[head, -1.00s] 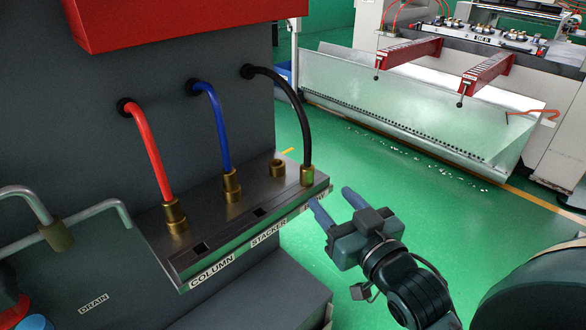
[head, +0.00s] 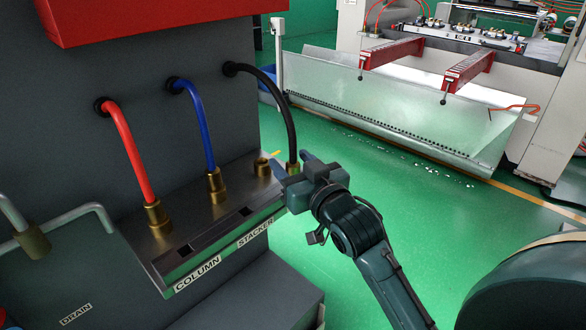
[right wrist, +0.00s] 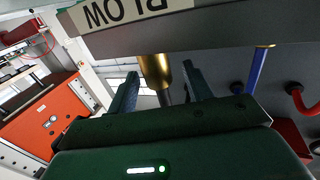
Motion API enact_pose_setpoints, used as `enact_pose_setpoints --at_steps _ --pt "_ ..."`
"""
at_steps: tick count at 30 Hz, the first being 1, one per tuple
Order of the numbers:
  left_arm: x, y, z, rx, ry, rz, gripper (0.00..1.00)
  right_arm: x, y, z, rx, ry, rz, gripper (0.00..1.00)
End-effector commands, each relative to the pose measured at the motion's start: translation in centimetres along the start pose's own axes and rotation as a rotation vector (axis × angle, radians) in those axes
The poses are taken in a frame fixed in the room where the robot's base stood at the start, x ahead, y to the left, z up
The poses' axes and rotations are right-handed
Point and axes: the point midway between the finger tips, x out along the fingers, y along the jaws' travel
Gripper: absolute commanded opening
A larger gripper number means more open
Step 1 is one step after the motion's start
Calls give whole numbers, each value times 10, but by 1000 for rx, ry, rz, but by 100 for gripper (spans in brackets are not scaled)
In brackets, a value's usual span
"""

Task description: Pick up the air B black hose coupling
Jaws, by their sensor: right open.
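The black hose (head: 276,92) curves down from the dark panel to a brass coupling at the right end of the metal ledge (head: 232,208). In the head view my right gripper (head: 291,164) is at this coupling and mostly hides it. In the right wrist view the brass coupling (right wrist: 155,70) sits between the two spread fingers of my right gripper (right wrist: 160,72), with the hose running on from it. The fingers are open, one on each side; I cannot tell whether either touches the coupling. My left gripper is not in view.
An empty brass port (head: 262,165) stands just left of the coupling. Blue (head: 198,125) and red (head: 130,150) hoses with brass couplings stand farther left. A red box (head: 150,15) overhangs the panel. Green floor is open to the right.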

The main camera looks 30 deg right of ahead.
Motion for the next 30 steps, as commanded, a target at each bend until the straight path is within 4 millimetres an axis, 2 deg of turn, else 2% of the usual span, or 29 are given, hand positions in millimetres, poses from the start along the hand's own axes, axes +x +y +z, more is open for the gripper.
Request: enact_pose_setpoints --at_steps 1,5,13,30 --pt "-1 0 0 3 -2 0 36 8 0 -2 0 1 0 51" --pt "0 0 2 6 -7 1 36 21 0 -1 1 1 2 51" --pt "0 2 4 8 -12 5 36 23 0 0 0 1 2 50" --pt "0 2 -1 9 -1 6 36 23 0 0 0 0 2 3"
